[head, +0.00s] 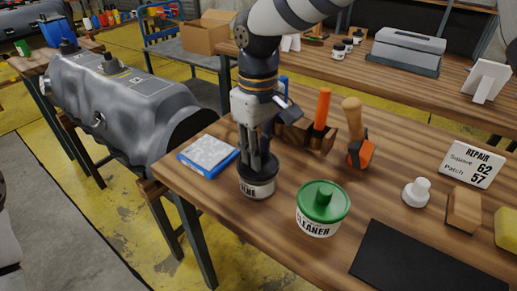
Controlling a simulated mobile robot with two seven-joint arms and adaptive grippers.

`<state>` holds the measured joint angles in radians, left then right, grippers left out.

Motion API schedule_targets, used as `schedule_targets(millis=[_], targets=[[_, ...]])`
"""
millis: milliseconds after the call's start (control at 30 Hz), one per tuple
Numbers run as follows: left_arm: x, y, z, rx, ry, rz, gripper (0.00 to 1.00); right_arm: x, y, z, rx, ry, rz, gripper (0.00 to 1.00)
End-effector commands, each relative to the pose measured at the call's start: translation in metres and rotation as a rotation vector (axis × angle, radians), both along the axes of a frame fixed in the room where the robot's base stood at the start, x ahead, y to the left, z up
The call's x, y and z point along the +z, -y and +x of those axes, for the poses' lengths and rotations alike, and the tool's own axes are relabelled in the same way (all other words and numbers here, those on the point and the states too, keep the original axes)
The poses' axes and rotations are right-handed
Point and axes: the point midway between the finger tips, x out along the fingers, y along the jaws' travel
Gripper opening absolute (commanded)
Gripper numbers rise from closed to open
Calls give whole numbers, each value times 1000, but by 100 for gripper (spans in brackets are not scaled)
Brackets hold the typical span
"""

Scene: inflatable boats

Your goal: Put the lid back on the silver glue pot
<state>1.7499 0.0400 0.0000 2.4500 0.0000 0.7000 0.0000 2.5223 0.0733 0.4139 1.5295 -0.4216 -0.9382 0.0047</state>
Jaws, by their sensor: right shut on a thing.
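The silver glue pot (257,189), with part of a dark-lettered label showing, stands near the front left edge of the wooden table. A dark lid (262,177) is at the top of the pot, in line with its rim. I cannot tell whether it is fully seated. My right gripper (259,163) comes down from above, upright, with its fingers shut on the lid. The fingers hide part of the lid's top. My left gripper is not in view.
A green-lidded cleaner pot (322,201) stands close on the right. A blue-edged pad (208,155) lies to the left. A wooden tool holder (305,137), an orange scraper (361,153) and a white bottle (416,192) stand behind and right. A black mat (425,265) lies front right.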

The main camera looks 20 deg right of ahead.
Motion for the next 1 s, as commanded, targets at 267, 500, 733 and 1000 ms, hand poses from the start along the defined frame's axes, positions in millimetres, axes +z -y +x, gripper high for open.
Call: schedule_targets(millis=[267, 500, 733, 1000], targets=[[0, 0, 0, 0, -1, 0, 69, 0, 0, 0, 0, 0, 0, 3], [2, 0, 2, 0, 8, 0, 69, 1, 0, 0, 1, 2, 0, 3], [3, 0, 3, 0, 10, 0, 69, -1, 0, 0, 1, 0, 0, 3], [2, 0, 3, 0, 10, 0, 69, -1, 0, 0, 1, 0, 0, 42]])
